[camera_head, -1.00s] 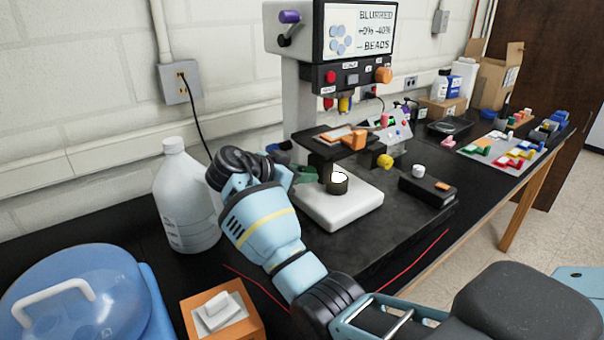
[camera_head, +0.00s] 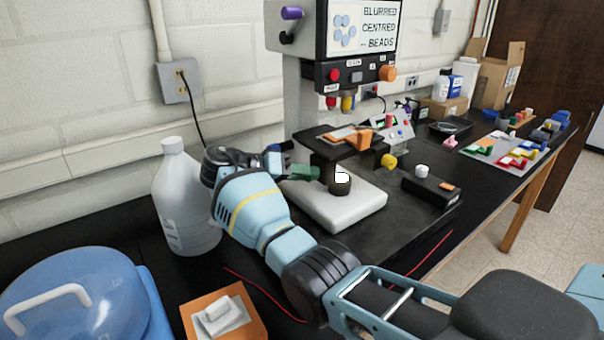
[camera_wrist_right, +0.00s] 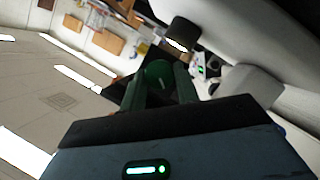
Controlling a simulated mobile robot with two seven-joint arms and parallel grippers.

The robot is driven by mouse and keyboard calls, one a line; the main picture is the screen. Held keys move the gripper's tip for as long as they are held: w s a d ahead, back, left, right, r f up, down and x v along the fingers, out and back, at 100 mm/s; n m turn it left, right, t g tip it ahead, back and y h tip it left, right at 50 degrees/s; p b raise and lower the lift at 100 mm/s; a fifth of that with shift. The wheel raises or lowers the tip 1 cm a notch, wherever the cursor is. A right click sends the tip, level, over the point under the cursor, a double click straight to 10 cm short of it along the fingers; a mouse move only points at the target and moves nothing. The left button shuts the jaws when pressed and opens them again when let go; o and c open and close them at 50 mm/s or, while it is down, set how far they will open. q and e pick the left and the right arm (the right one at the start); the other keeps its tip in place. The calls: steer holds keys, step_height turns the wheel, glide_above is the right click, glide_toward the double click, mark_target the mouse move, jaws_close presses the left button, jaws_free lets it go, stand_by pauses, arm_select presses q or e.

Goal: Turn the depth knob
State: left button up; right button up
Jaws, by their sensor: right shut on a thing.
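The microscope (camera_head: 297,105) stands on the black bench with a white base (camera_head: 335,212) and a small lit dark cylinder (camera_head: 340,182). Its screen (camera_head: 361,27) reads "BLURRED CENTRED -- BEADS" beside blue discs. My right gripper (camera_head: 285,165) is at the left side of the stage, shut on a green knob (camera_head: 303,172). In the right wrist view the round green knob (camera_wrist_right: 158,72) sits between the fingers. A purple knob (camera_head: 291,13), an orange knob (camera_head: 388,73) and a yellow knob (camera_head: 388,161) are apart from the gripper. I see no depth label. My left gripper is not in view.
A white bottle (camera_head: 183,200) stands close to the left of my right wrist. A blue domed container (camera_head: 65,300) and an orange box (camera_head: 225,312) are in front. A black box (camera_head: 430,187) is right of the base. A red cable (camera_head: 262,292) lies on the bench.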

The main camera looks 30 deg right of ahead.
steer(key=shift+n, duration=0.3)
steer(key=o, duration=1)
steer(key=shift+c, duration=0.2)
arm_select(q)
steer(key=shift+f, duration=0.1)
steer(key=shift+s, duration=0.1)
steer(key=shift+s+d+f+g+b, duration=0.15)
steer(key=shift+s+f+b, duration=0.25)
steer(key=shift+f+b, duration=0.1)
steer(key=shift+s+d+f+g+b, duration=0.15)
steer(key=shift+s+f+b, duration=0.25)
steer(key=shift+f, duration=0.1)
arm_select(e)
steer(key=v, duration=0.8)
steer(key=shift+f, duration=0.1)
